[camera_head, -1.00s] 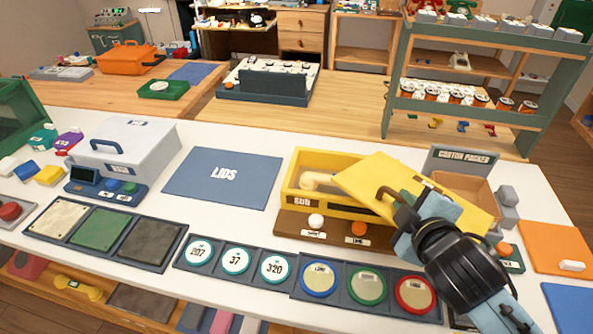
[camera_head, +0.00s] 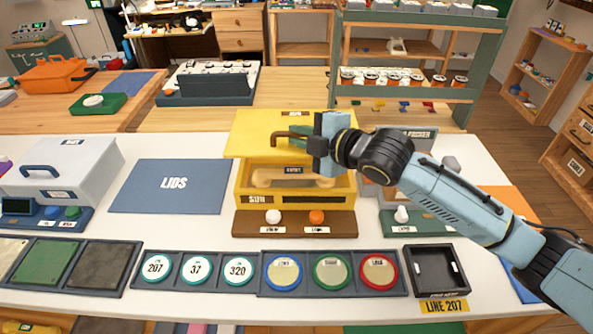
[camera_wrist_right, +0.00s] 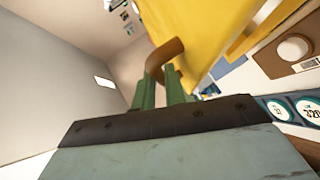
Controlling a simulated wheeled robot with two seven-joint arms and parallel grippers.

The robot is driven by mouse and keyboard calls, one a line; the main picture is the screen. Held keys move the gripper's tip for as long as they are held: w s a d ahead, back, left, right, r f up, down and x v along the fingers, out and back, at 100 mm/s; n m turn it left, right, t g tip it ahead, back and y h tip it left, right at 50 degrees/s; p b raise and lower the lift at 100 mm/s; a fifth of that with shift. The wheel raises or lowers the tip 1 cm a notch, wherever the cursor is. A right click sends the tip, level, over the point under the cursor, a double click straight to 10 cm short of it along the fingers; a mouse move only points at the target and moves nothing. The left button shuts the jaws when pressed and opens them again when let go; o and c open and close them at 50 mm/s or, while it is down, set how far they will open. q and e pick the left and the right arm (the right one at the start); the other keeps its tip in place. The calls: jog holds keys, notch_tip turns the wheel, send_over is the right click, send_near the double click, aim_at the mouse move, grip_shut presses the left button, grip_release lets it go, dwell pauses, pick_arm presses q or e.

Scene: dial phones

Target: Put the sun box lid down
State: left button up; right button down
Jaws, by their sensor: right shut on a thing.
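The yellow sun box (camera_head: 256,198) stands on a brown base with a white and an orange button, its front marked SUN. Its yellow lid (camera_head: 262,135) is raised above the back of the box, and a cream handset-like thing (camera_head: 290,177) shows inside. My right gripper (camera_head: 318,146) is shut on the lid's brown handle (camera_head: 285,135). In the right wrist view the green fingers hold that handle (camera_wrist_right: 166,55), with the yellow lid (camera_wrist_right: 205,30) beyond. The blue mat marked LIDS (camera_head: 135,190) lies bare left of the box. My left gripper is not in view.
A grey box (camera_head: 60,172) with a lid stands left of the mat. Round labelled discs (camera_head: 283,275) sit in trays along the front. A dark tray marked LINE 207 (camera_head: 418,290) is front right. The carton packer (camera_head: 415,140) is partly behind my right arm.

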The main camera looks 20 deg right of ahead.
aim_at(300, 153)
notch_tip(300, 153, down, 5)
jog(key=shift+r+b, duration=0.2)
jog(key=shift+b, duration=0.2)
notch_tip(300, 153, down, 4)
jog(key=shift+f+b, duration=0.25)
jog(key=shift+b, duration=0.25)
jog(key=shift+f, duration=0.35)
jog(key=c, duration=1.5)
grip_release()
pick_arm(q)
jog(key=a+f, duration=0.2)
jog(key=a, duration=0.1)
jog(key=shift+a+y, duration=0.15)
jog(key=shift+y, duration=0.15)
pick_arm(e)
jog(key=shift+o, duration=0.2)
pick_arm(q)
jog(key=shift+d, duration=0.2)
pick_arm(e)
jog(key=shift+s, duration=0.1)
